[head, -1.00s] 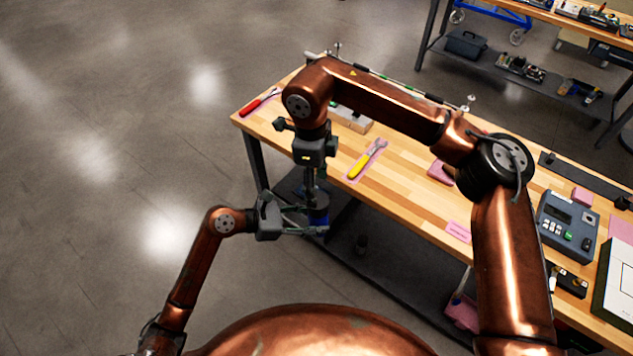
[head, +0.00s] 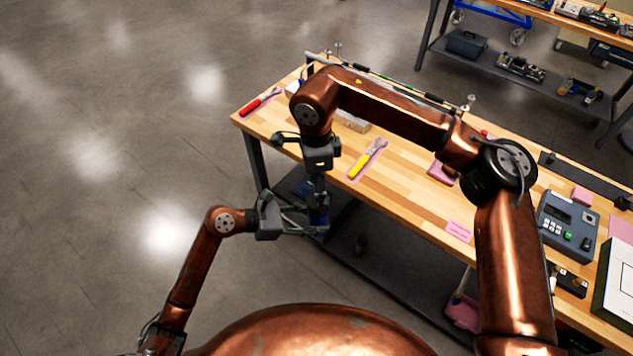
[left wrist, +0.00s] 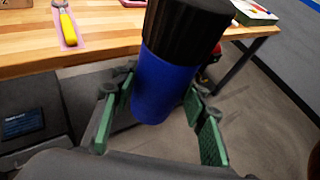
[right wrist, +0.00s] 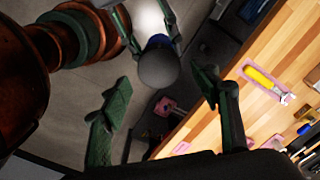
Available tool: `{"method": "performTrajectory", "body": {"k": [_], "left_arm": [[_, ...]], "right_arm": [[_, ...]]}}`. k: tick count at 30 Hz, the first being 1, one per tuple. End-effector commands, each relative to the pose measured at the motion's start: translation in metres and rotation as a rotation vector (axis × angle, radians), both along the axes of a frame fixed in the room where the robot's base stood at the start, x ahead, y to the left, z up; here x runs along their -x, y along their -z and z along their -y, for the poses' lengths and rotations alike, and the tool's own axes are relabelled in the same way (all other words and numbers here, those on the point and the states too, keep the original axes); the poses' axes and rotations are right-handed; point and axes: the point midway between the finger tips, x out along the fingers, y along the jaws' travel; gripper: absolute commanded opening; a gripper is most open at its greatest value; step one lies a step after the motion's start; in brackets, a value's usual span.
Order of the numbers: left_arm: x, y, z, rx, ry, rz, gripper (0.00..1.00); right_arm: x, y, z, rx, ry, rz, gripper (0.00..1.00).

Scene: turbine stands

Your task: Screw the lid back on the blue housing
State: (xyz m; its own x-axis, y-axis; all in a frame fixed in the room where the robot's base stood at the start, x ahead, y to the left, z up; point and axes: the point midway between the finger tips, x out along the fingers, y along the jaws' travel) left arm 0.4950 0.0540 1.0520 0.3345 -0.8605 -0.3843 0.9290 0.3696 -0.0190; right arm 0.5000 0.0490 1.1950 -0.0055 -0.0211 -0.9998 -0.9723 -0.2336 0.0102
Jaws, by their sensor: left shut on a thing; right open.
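The blue housing (left wrist: 160,88) is held in front of the bench edge by my left gripper (left wrist: 155,118), with a green-padded finger on either side. In the head view the housing (head: 319,217) is small and partly covered by the grippers. The black ribbed lid (left wrist: 188,28) sits on top of the housing, in line with it; I cannot tell how tightly it is seated. In the right wrist view the lid's dark round top (right wrist: 158,68) hides most of the housing. My right gripper (right wrist: 163,100) is above the lid, its fingers spread wide and apart from it.
The wooden bench (head: 410,195) stands beyond the grippers, with a yellow-handled wrench (head: 367,160) on a pink mat and red-handled pliers (head: 260,101). A grey meter box (head: 567,222) is at the right. A dark lower shelf (head: 385,265) runs under the bench. Open floor lies to the left.

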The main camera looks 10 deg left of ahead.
Motion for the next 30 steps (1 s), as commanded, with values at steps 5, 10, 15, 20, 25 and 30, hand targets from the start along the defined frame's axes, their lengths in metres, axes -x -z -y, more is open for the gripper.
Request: {"method": "performTrajectory", "body": {"k": [5, 10, 15, 20, 25, 30], "left_arm": [[0.000, -0.002, 0.000, 0.002, 0.000, 0.002, 0.00], [0.000, -0.002, 0.000, 0.003, 0.000, 0.002, 0.00], [0.000, -0.002, 0.000, 0.002, 0.000, 0.002, 0.00], [0.000, -0.002, 0.000, 0.002, 0.000, 0.002, 0.00], [0.000, -0.002, 0.000, 0.002, 0.000, 0.002, 0.00], [0.000, -0.002, 0.000, 0.002, 0.000, 0.002, 0.00]], "right_arm": [[0.001, 0.029, 0.001, 0.000, 0.000, -0.002, 0.57], [0.001, 0.049, 0.001, 0.000, 0.000, 0.000, 0.57], [0.001, 0.058, 0.001, -0.001, 0.000, 0.000, 0.57], [0.000, 0.060, 0.001, -0.001, 0.000, 0.001, 0.57], [0.000, 0.059, 0.001, 0.000, 0.000, 0.001, 0.54], [0.000, 0.059, 0.001, 0.000, 0.000, 0.001, 0.42]]}}
